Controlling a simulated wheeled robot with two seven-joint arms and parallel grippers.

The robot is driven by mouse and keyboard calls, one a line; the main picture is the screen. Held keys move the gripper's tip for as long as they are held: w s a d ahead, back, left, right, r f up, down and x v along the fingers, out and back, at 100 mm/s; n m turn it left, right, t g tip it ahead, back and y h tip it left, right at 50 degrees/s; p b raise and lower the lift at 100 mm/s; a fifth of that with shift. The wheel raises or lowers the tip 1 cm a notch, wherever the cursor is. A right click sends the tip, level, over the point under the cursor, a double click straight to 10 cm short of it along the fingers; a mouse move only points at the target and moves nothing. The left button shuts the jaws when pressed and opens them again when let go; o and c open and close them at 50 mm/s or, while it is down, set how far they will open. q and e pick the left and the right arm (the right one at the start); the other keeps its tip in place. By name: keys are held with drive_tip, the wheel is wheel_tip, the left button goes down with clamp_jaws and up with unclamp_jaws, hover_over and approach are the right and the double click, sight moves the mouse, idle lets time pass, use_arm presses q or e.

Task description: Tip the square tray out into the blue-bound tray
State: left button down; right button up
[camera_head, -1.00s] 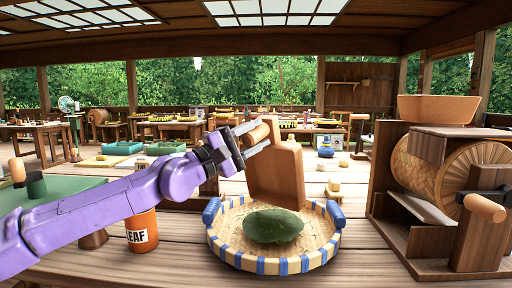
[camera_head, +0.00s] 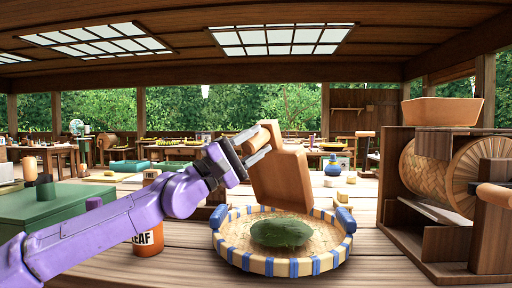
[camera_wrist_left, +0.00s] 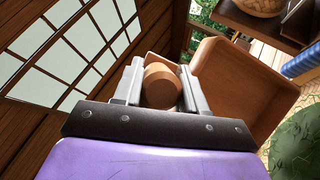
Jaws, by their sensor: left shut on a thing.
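My left gripper (camera_head: 250,157) is shut on the wooden handle of the square tray (camera_head: 281,182). The tray is held steeply tilted above the blue-bound tray (camera_head: 229,252), its underside facing the head camera. In the left wrist view the square tray (camera_wrist_left: 232,85) shows its inside, and no leaves are visible in the part I can see. The blue-bound tray is round, woven, with blue bindings on its rim. A heap of green leaves (camera_head: 281,232) lies in its middle; the heap also shows in the left wrist view (camera_wrist_left: 300,145). My right gripper is not in view.
An orange LEAF canister (camera_head: 149,239) stands left of the blue-bound tray, behind my left arm. A green box (camera_head: 50,205) is at the left.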

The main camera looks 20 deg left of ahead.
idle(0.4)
use_arm(q)
wheel_tip(320, 180, up, 7)
drive_tip(key=p, duration=0.4)
drive_tip(key=shift+r, duration=0.15)
idle(0.3)
